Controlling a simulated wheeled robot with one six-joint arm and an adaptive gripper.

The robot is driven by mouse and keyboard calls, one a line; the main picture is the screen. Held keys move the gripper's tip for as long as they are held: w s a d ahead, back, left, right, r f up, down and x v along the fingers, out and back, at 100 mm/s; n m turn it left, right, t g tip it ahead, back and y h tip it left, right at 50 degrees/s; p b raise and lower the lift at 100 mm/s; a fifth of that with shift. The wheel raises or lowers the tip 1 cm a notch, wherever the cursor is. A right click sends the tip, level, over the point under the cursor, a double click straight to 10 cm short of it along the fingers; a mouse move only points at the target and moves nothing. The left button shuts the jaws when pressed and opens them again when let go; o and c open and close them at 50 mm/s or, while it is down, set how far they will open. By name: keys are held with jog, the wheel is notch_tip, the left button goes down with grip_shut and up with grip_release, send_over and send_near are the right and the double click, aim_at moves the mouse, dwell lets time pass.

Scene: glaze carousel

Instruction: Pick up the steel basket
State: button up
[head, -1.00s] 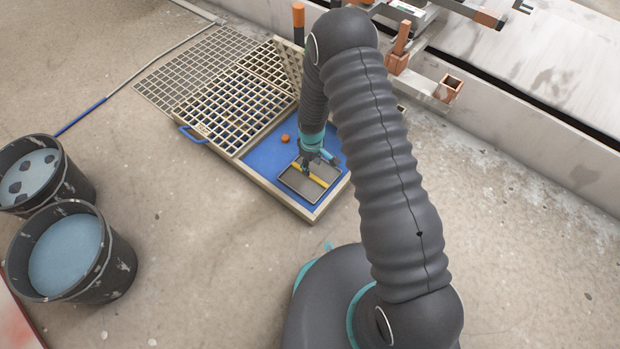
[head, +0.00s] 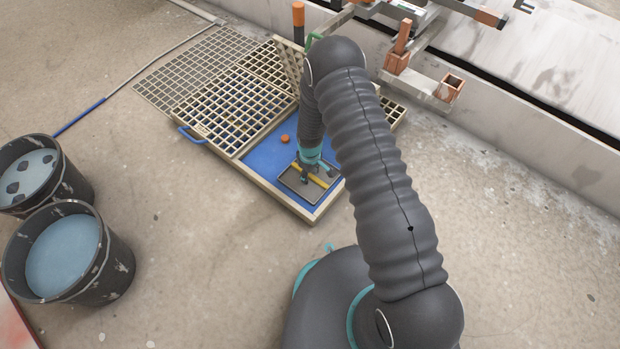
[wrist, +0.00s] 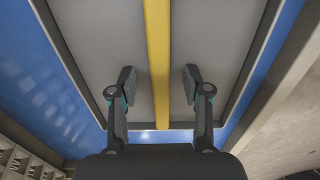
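The steel basket (head: 294,185) is a shallow grey rectangular tray with a raised rim, lying flat on the blue floor of a frame. A yellow bar (wrist: 157,45) runs across its middle. In the wrist view the basket's grey inside (wrist: 215,40) fills most of the picture. My gripper (wrist: 158,88) is open, with one finger on each side of the yellow bar and a clear gap to both. In the head view my gripper (head: 316,177) is low over the basket and hides part of it. I cannot tell its exact height above the bar.
A cream grating (head: 215,110) with a blue handle adjoins the blue floor (head: 262,150), where a small orange disc (head: 285,139) lies. Two dark buckets (head: 105,282) of bluish liquid stand at left. A metal arm with orange boxes (head: 452,88) is at upper right.

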grip_shut()
